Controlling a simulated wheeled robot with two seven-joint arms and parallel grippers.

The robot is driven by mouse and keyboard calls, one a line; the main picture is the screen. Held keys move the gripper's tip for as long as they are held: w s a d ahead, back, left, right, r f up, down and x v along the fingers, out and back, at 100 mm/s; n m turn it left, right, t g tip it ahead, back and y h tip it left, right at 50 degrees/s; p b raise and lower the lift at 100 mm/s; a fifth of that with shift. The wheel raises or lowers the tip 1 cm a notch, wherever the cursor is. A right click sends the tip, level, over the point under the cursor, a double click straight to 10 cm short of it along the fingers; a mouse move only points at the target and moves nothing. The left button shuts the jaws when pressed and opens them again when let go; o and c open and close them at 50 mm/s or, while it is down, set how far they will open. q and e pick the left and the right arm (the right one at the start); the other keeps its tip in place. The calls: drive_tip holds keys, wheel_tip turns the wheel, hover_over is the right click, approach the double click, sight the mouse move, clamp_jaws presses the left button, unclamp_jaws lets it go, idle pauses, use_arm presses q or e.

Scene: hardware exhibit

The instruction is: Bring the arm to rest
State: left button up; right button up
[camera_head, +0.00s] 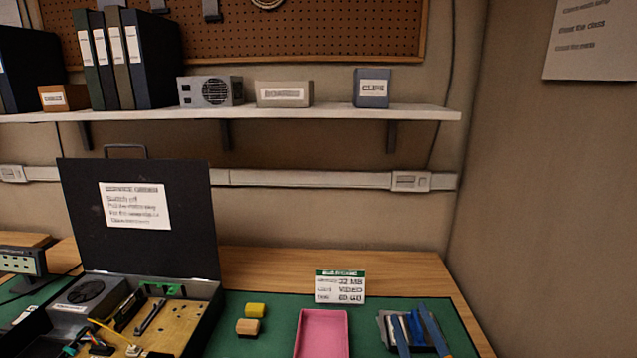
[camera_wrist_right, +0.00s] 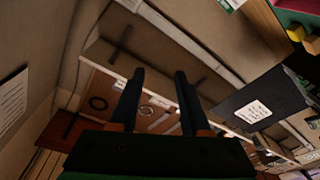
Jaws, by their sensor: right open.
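My right gripper (camera_head: 409,310) shows at the bottom right of the head view as two blue fingers, set apart with their tips pointing away from me. In the right wrist view the same gripper (camera_wrist_right: 160,75) has two dark fingers spread apart. Nothing is held between them. Beyond the tips that view shows the wall, shelf and pegboard, turned over. The rest of the right arm is out of the head view. My left gripper is in neither view.
An open black case (camera_head: 215,318) with electronics stands at the left. A pink tray (camera_head: 322,312), a yellow block (camera_head: 255,310) and a small sign (camera_head: 340,287) are on the green mat (camera_head: 283,318). A wall shelf (camera_head: 330,112) runs above.

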drive_tip(key=s+d+f+m+g+h, duration=0.1)
drive_tip(key=s+d+f+m+g, duration=0.15)
drive_tip(key=f, duration=0.45)
drive_tip(key=s+d+f+m+g+h, duration=0.1)
drive_tip(key=s+f+g, duration=0.3)
drive_tip(key=f, duration=0.2)
drive_tip(key=s+a+f+m+g+y, duration=0.1)
drive_tip(key=s+a+f+g, duration=0.1)
drive_tip(key=s+f+g, duration=0.85)
drive_tip(key=s+f+b, duration=0.1)
drive_tip(key=s+f, duration=0.3)
drive_tip(key=f, duration=0.5)
drive_tip(key=s+f+b, duration=0.2)
drive_tip(key=s+f, duration=0.1)
drive_tip(key=f, duration=0.7)
drive_tip(key=s+d+f+b, duration=0.2)
drive_tip(key=s+f, duration=1.1)
drive_tip(key=f, duration=0.1)
drive_tip(key=shift+f+g+b, duration=0.15)
drive_tip(key=shift+g+b, duration=0.15)
drive_tip(key=shift+g, duration=0.1)
drive_tip(key=shift+d, duration=0.1)
